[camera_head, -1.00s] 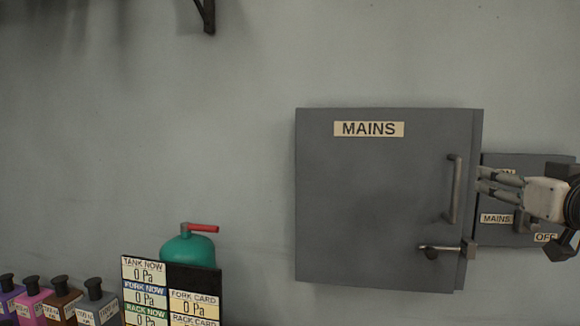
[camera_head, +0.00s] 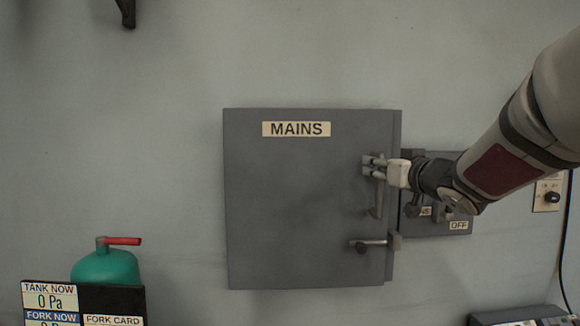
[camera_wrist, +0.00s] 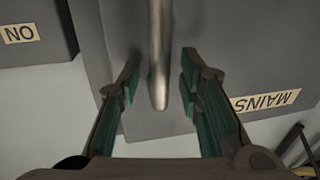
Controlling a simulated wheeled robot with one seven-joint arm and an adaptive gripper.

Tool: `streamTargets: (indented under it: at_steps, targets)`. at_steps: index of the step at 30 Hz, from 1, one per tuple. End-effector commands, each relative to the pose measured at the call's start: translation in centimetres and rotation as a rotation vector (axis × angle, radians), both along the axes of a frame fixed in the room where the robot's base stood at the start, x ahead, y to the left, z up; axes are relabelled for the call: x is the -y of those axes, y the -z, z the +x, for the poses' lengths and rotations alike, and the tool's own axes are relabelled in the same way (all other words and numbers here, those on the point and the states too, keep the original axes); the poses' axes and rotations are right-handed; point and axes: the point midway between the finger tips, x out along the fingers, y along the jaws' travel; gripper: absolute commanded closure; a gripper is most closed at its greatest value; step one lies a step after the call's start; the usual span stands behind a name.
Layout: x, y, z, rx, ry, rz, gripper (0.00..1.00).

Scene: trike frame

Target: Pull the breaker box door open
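The grey breaker box door (camera_head: 290,200) carries a MAINS label (camera_head: 296,129) and looks closed or nearly so. Its vertical bar handle (camera_head: 376,200) is near the door's right edge. My gripper (camera_head: 374,165) is at the upper part of this handle, coming from the right. In the wrist view the handle (camera_wrist: 159,55) runs between the two open fingers of my gripper (camera_wrist: 160,78), with a gap on each side. A horizontal latch lever (camera_head: 370,243) sits below the handle, with a block at the door's right edge.
A grey switch panel (camera_head: 432,225) with an OFF label is right of the box, partly behind my arm. A green tank (camera_head: 105,266) with a red lever and a pressure board (camera_head: 112,300) stand at lower left.

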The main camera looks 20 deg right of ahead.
Motion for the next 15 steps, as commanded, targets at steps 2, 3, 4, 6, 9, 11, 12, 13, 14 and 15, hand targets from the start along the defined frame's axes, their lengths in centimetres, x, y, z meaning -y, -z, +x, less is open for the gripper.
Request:
streamTargets:
  at_steps: [2,3,4,6,9,11,12,13,14,15]
  targets:
    - [-0.01,-0.01,-0.01,0.0,0.0,0.0,0.67]
    - [-0.01,-0.01,-0.02,0.0,0.0,0.0,0.67]
    - [0.0,-0.01,-0.02,0.0,0.0,0.0,0.67]
    - [0.0,-0.01,-0.03,0.0,0.0,0.0,0.83]
    - [0.0,-0.01,-0.04,0.0,0.0,0.0,1.0]
    - [0.0,-0.01,-0.04,0.0,0.0,0.0,1.0]
    - [0.0,-0.01,-0.04,0.0,0.0,0.0,1.0]
    - [0.01,-0.01,-0.04,0.0,0.0,0.0,1.0]
    - [0.01,-0.01,-0.04,0.0,0.0,0.0,1.0]
    - [0.0,-0.01,-0.05,0.0,0.0,0.0,1.0]
